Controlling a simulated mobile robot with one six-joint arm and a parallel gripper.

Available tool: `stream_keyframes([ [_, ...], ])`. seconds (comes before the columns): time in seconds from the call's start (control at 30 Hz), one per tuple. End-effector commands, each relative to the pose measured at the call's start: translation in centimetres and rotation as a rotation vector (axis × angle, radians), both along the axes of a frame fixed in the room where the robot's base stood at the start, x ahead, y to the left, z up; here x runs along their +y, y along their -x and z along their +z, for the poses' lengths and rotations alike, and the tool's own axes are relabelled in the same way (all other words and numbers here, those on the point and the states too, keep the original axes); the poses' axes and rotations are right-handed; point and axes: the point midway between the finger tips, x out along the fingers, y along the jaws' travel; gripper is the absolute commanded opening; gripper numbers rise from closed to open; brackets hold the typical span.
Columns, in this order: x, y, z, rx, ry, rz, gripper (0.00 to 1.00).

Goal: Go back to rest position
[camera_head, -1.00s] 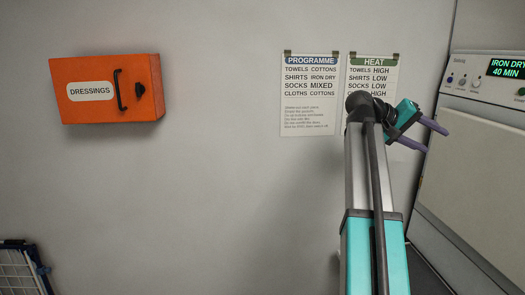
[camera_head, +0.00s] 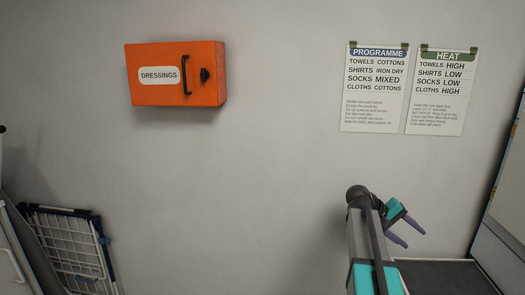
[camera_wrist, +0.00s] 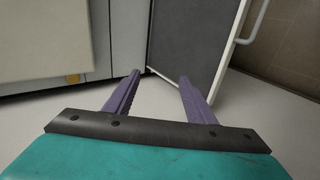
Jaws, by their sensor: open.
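My gripper (camera_head: 405,232) shows at the lower right of the head view, at the end of my teal and grey arm. Its two purple fingers are apart with nothing between them. In the wrist view my gripper (camera_wrist: 160,85) points over a pale floor (camera_wrist: 240,115) towards a pale appliance front on the left and a dark panel (camera_wrist: 190,45) behind the fingers. The gripper touches nothing that I can see.
An orange DRESSINGS box (camera_head: 176,75) hangs on the grey wall. A PROGRAMME sheet (camera_head: 374,105) and a HEAT sheet (camera_head: 437,105) hang at the right. A folding rack (camera_head: 72,245) leans at the lower left. A dark flat surface (camera_head: 445,278) lies right of my arm.

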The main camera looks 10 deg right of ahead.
Motion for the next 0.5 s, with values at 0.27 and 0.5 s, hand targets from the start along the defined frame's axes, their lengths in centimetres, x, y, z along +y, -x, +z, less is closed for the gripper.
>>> stream_keyframes([
  [0.27, 5.0, -0.2, -10.7, 0.083, -0.095, 0.067, 0.50],
  [0.5, 9.4, 0.8, -19.1, 0.151, -0.177, 0.115, 0.50],
])
